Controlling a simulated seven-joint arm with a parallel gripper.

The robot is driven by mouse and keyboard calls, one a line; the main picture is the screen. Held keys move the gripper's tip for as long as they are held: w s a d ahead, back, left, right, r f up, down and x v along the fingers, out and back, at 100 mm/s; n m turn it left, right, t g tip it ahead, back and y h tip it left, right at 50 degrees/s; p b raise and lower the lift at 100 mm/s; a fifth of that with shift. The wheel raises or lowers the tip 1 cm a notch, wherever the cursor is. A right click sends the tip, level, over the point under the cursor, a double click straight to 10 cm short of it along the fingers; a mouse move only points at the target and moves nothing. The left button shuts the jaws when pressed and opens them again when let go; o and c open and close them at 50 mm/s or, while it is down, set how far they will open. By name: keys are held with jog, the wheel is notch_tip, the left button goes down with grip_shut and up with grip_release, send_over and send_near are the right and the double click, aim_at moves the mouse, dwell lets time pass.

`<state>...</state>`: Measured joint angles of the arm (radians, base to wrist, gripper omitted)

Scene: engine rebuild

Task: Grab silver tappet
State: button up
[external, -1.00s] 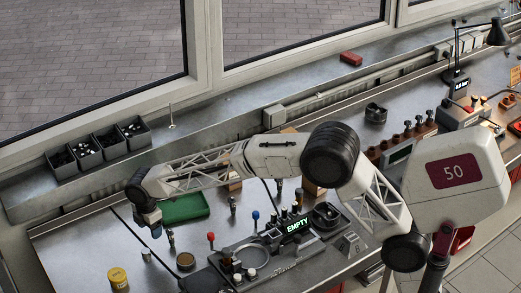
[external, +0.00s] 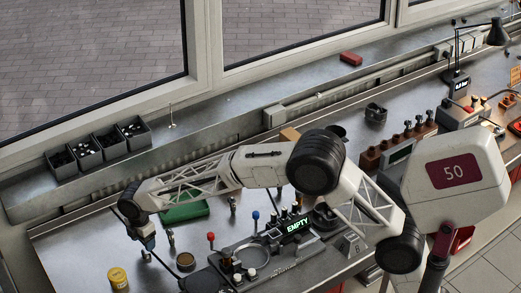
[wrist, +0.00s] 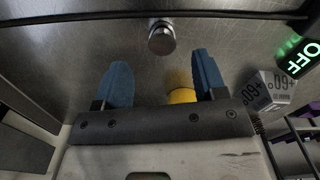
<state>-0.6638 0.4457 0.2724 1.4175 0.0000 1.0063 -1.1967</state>
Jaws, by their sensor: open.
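The silver tappet (wrist: 161,40) is a small shiny metal cylinder on the grey metal bench top. In the wrist view it is at the top centre, just beyond the gap between the fingertips. My gripper (wrist: 160,65) has two blue fingers spread wide with no object held between them. In the external view my gripper (external: 149,243) is low over the bench at the left. The tappet is mostly hidden there by the fingers. I cannot tell the exact height of the fingertips above the bench.
A yellow can (external: 118,279) stands close by; it also shows behind the fingers in the wrist view (wrist: 182,96). A round brown tin (external: 185,261) is to the right. A green tray (external: 184,209) lies behind.

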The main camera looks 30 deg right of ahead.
jog(key=shift+f, duration=0.2)
jog(key=shift+s+f, duration=0.15)
jog(key=shift+f, duration=2.35)
jog(key=shift+c, duration=0.5)
jog(key=c, duration=0.9)
jog(key=shift+r, duration=0.15)
